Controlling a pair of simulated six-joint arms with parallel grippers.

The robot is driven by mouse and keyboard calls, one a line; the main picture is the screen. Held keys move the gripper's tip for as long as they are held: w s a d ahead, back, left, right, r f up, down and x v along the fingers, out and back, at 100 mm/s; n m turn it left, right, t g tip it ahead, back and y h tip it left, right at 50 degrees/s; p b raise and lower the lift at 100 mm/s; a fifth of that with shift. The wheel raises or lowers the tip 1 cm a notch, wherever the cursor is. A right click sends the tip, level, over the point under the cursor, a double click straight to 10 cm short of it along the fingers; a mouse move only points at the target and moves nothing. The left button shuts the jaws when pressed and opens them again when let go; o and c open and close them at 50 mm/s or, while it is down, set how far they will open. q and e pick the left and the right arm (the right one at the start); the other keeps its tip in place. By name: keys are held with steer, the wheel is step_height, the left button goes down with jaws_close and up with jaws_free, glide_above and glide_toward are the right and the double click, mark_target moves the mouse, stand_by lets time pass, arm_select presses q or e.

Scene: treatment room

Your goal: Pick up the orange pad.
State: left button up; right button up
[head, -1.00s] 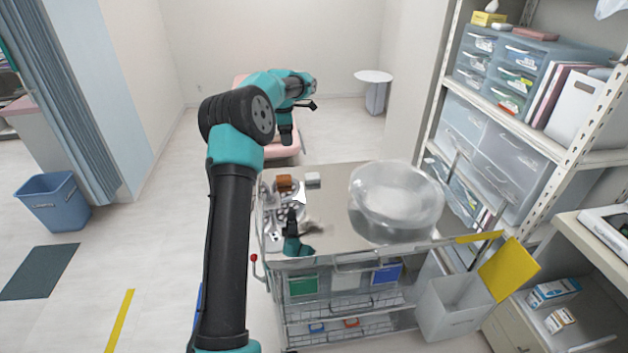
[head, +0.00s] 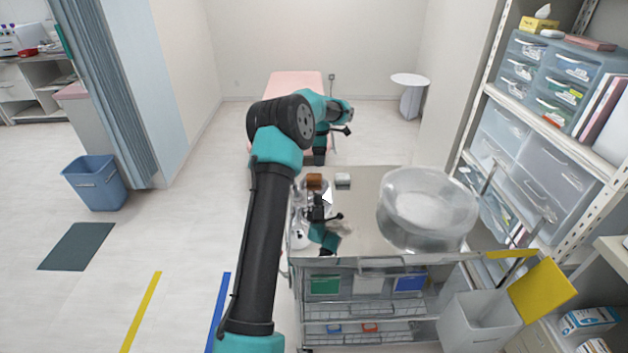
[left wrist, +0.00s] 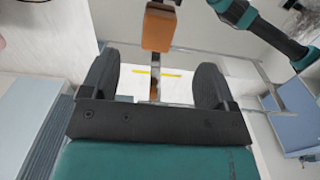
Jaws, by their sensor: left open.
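The orange pad (head: 314,180) is a small brown-orange block on the shiny steel cart top (head: 362,215), near its far left part. My left gripper (head: 319,162) points down just above the pad and does not seem to touch it. Its mirror image seems to show in the steel below the pad. My right gripper is not in view.
A small white block (head: 343,179) lies just right of the pad. A large clear basin (head: 428,210) fills the cart's right part. Shiny metal items (head: 299,232) lie at the left edge. A shelf unit (head: 500,68) stands at the right.

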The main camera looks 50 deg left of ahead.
arm_select(q)
glide_above(318, 176)
step_height(318, 176, down, 5)
steer(key=shift+d, duration=0.15)
steer(key=shift+f, duration=2.55)
steer(key=c, duration=1)
